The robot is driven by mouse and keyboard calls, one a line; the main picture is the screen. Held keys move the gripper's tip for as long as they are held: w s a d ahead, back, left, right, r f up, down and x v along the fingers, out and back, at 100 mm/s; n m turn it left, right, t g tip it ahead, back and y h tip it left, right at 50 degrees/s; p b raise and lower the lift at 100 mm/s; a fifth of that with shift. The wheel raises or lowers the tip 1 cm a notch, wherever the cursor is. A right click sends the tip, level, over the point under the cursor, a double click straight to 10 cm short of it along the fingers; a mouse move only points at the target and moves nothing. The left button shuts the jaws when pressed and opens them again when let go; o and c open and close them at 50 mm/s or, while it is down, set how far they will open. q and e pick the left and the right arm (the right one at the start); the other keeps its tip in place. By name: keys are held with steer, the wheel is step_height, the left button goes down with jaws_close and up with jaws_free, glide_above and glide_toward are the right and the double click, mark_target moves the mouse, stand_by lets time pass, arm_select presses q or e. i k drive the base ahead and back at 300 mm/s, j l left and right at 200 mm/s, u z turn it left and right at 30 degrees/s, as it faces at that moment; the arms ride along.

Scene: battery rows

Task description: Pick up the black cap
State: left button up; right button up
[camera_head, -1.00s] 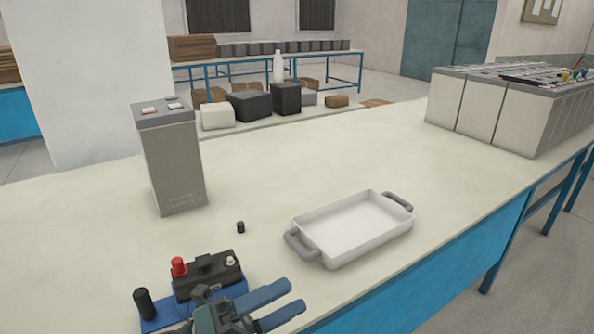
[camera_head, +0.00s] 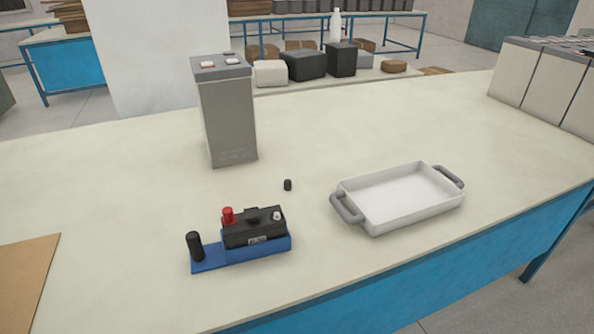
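A small black cap (camera_head: 288,185) stands on the pale tabletop, between the grey battery cell and the white tray, apart from both. A black device with a red knob (camera_head: 228,214) and a small pale terminal sits on a blue base (camera_head: 210,257). A black cylinder (camera_head: 194,246) stands at the left end of that base. Neither of my grippers shows in the head view.
A tall grey battery cell (camera_head: 227,115) stands behind the cap. A white tray (camera_head: 400,215) with grey handles lies to the right. A brown board (camera_head: 25,275) lies at the left edge. Boxes and a white bottle (camera_head: 335,27) are at the back.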

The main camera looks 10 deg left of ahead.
mark_target(288, 183)
steer(key=i+l+z, duration=0.1)
steer(key=l, duration=0.3)
steer(key=i+l+z, duration=0.1)
steer(key=i+l, duration=0.2)
steer(key=i+l+z, duration=0.1)
steer(key=i+l, duration=0.15)
steer(key=l, duration=0.15)
